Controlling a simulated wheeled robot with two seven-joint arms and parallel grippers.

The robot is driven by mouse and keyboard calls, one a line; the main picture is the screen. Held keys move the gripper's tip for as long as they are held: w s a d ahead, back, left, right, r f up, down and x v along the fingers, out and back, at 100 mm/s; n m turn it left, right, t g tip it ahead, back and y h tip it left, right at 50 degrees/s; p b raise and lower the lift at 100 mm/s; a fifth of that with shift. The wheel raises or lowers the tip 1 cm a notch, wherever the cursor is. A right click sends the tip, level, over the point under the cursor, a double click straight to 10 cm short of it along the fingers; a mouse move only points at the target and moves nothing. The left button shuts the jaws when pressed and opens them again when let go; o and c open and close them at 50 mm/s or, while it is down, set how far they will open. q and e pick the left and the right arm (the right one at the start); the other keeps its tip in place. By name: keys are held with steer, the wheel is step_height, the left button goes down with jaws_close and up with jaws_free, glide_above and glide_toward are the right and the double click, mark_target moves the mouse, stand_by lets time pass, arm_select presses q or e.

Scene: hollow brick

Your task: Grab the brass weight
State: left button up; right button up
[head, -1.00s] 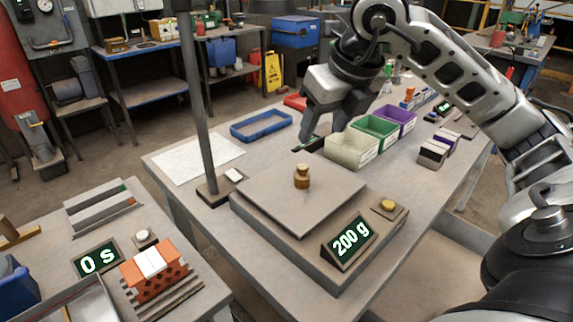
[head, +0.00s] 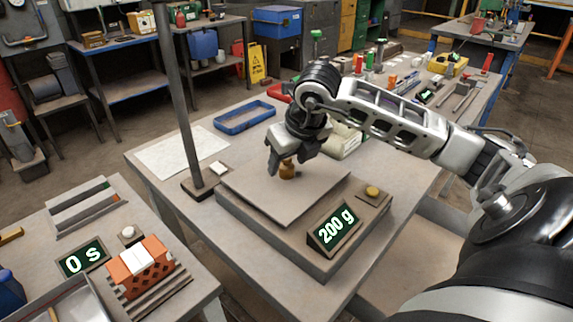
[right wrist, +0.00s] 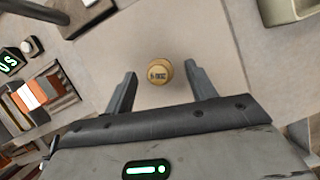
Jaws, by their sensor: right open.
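The brass weight (head: 287,170) stands on the flat pan of the scale (head: 245,191), whose display reads 200 g. My right gripper (head: 280,164) is over the pan, close around the weight, and its fingers partly cover the weight in the head view. In the right wrist view the weight (right wrist: 160,72) lies between and slightly beyond the two open fingertips (right wrist: 161,75), with a gap on each side. The right gripper holds nothing. My left gripper is not in view.
A grey post (head: 180,110) on a base rises at the pan's left. A blue tray (head: 244,117) and a pale bin (head: 345,140) lie behind the scale.

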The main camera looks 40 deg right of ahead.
steer(key=shift+w+f, duration=0.2)
steer(key=shift+f, duration=0.45)
steer(key=c, duration=1.2)
jaws_close()
steer(key=shift+r, duration=0.2)
